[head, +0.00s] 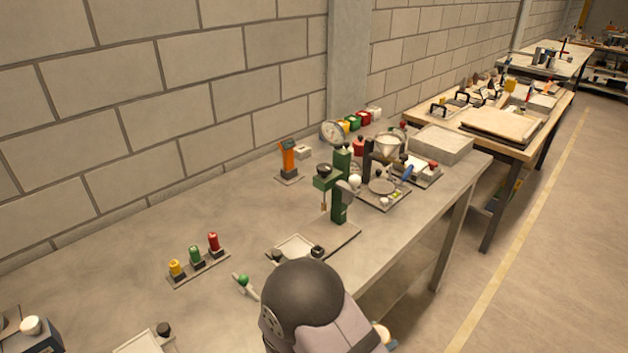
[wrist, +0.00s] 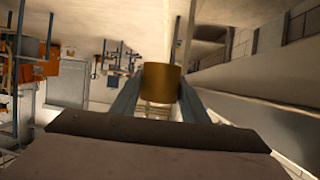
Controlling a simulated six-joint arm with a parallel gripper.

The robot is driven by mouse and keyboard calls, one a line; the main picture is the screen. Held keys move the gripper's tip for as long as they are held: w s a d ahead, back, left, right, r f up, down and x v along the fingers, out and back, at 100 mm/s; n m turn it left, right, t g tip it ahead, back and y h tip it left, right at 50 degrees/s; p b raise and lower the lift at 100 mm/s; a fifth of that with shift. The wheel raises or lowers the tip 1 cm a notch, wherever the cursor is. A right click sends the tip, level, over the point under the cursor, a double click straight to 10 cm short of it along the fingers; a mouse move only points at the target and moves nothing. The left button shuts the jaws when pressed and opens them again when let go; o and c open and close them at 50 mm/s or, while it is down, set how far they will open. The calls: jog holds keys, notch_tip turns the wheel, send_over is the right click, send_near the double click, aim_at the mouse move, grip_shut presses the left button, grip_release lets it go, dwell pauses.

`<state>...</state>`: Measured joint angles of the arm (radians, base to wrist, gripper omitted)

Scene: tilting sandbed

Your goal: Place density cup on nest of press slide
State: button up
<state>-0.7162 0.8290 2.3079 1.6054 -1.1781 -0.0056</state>
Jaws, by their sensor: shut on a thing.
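In the wrist view my gripper (wrist: 160,98) is shut on a brass-coloured cup (wrist: 161,80), one finger on each side. The wrist view shows the wall and distant furniture beyond the cup, with no bench top or press near it. In the head view a green press (head: 341,200) stands on the bench with a dark grey base plate (head: 334,244) in front of it. A pale tray-like piece with a dark knob (head: 295,247) lies beside the plate; I cannot tell whether it is the slide. The nest cannot be made out. My arm hides the gripper and cup in the head view.
An orange-topped stand (head: 288,158) is behind the press. A rack of yellow, green and red pieces (head: 196,259) lies to the left. A plate with a round dish (head: 382,187) and a pale bin (head: 440,144) are to the right. The left bench surface is mostly clear.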

aim_at(380, 335)
notch_tip(380, 335, up, 18)
jog(key=p, duration=1.8)
jog(key=shift+d+f, duration=0.15)
jog(key=shift+f, duration=0.1)
jog(key=shift+s+d+b, duration=0.1)
jog(key=shift+s+b, duration=0.05)
jog(key=shift+b, duration=0.55)
